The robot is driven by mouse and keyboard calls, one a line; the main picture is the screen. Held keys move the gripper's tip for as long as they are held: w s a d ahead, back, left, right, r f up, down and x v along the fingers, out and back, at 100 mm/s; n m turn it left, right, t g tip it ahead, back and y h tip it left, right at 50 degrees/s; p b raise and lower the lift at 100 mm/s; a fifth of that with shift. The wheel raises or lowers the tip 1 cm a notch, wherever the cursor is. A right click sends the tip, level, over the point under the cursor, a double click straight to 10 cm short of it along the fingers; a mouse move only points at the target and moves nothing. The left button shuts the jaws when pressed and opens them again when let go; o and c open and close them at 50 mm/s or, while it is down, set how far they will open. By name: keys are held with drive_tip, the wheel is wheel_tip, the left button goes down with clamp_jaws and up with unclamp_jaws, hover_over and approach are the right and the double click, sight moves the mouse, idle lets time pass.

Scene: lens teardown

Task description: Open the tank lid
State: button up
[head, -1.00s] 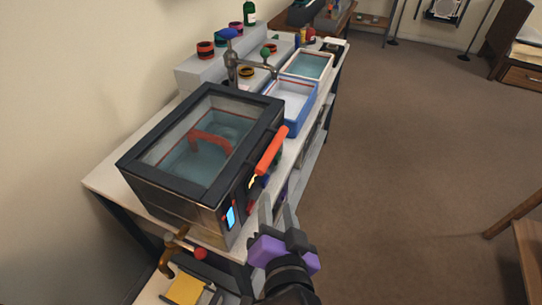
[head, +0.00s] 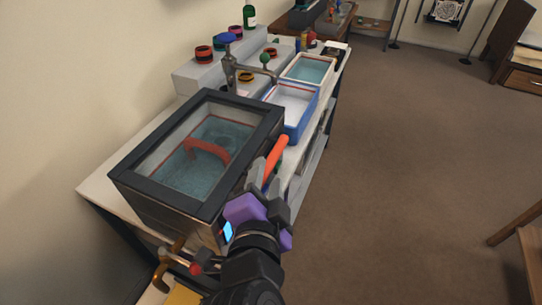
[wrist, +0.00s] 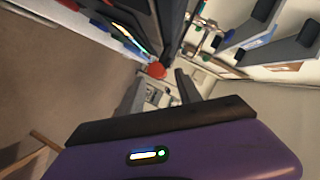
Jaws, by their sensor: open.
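The tank (head: 165,205) is a dark metal box on the bench, left of centre in the head view. Its lid (head: 148,190) is a black frame around a clear pane and lies closed. Through the pane I see bluish liquid and a red curved handle-like piece (head: 208,149). An orange bar handle (head: 278,153) runs along the lid's right edge, its near part hidden by my gripper. My gripper (head: 265,172), with a purple body, is open beside that handle, fingers pointing up. Contact cannot be told. The wrist view shows the spread fingers (wrist: 160,82) with nothing visibly held.
Behind the tank are a blue-rimmed tray (head: 291,108), a white-rimmed tray of liquid (head: 308,69) and a metal tap (head: 229,70). Floor on the right is clear.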

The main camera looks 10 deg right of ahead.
sight(270, 161)
drive_tip(key=x, duration=0.6)
drive_tip(key=shift+w+p, duration=0.1)
drive_tip(key=shift+p, duration=0.3)
clamp_jaws()
idle(1.0)
